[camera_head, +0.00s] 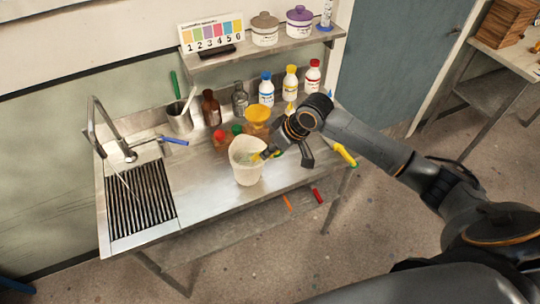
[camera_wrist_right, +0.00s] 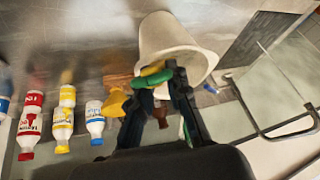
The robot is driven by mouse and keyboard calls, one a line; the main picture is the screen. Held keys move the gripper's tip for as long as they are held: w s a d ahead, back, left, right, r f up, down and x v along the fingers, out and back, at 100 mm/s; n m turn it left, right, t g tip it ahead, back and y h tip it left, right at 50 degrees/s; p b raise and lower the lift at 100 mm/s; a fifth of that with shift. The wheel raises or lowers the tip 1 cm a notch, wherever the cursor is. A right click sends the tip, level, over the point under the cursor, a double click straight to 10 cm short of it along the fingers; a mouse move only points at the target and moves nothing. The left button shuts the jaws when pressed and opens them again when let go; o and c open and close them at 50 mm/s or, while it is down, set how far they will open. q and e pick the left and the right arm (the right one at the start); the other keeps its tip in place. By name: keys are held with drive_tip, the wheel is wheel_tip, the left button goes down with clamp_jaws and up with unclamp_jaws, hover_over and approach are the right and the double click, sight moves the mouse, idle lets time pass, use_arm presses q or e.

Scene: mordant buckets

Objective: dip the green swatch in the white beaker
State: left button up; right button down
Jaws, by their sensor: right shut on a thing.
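The white beaker (camera_head: 246,172) stands upright near the middle of the metal bench. In the wrist view the beaker (camera_wrist_right: 180,38) appears tipped by the camera angle, with its mouth close to my fingers. My right gripper (camera_head: 270,152) is at the beaker's right rim, shut on the green swatch (camera_wrist_right: 152,80), which shows between the fingertips with a yellow part beside it. The swatch lies at the beaker's mouth; the head view does not show clearly how far inside it is. My left gripper is not in view.
Bottles, including a blue-capped one (camera_head: 266,90), line the back. The sink drainer (camera_head: 140,200) is at left. The bench front is clear.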

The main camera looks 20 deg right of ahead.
wheel_tip(320, 180, up, 4)
drive_tip(key=shift+s, duration=0.15)
wheel_tip(320, 180, up, 3)
drive_tip(key=shift+r, duration=0.7)
idle(2.9)
wheel_tip(320, 180, up, 5)
idle(0.5)
drive_tip(key=shift+f, duration=0.1)
